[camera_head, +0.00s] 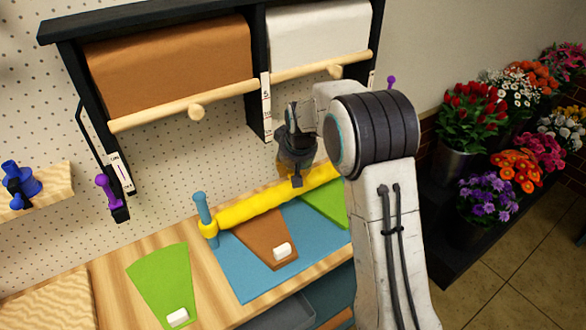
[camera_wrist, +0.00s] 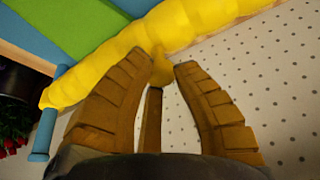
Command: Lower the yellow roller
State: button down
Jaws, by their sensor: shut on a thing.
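The yellow roller (camera_head: 260,204) spans the back of the blue mat (camera_head: 239,275) in the head view. A blue handle (camera_head: 202,208) stands out at its left end; my arm hides its right end. Its lumpy yellow body also shows in the wrist view (camera_wrist: 110,68). My gripper (camera_head: 297,182) is over the roller, pointing down. In the wrist view, the gripper's brown ridged fingers (camera_wrist: 164,66) are closed around a small yellow knob (camera_wrist: 161,72) on the roller. I cannot tell whether the roller touches the mat or is raised above it.
A brown piece (camera_head: 259,236) and a green piece (camera_head: 331,207) lie on the mat. Another green piece (camera_head: 160,280) lies left on the wooden counter. A rack with a brown paper roll (camera_head: 165,65) and a white one (camera_head: 318,33) hangs above. Flowers (camera_head: 478,108) stand right.

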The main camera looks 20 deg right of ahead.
jog(key=f+b, duration=0.2)
jog(key=f, duration=0.1)
jog(key=shift+w+f, duration=0.2)
jog(key=shift+r, duration=0.1)
jog(key=c, duration=1.5)
grip_release()
jog(key=o, duration=0.5)
jog(key=shift+a, duration=0.1)
jog(key=shift+s, duration=0.1)
jog(key=v, duration=1.1)
jog(key=shift+s+r, duration=0.25)
jog(key=shift+r, duration=0.1)
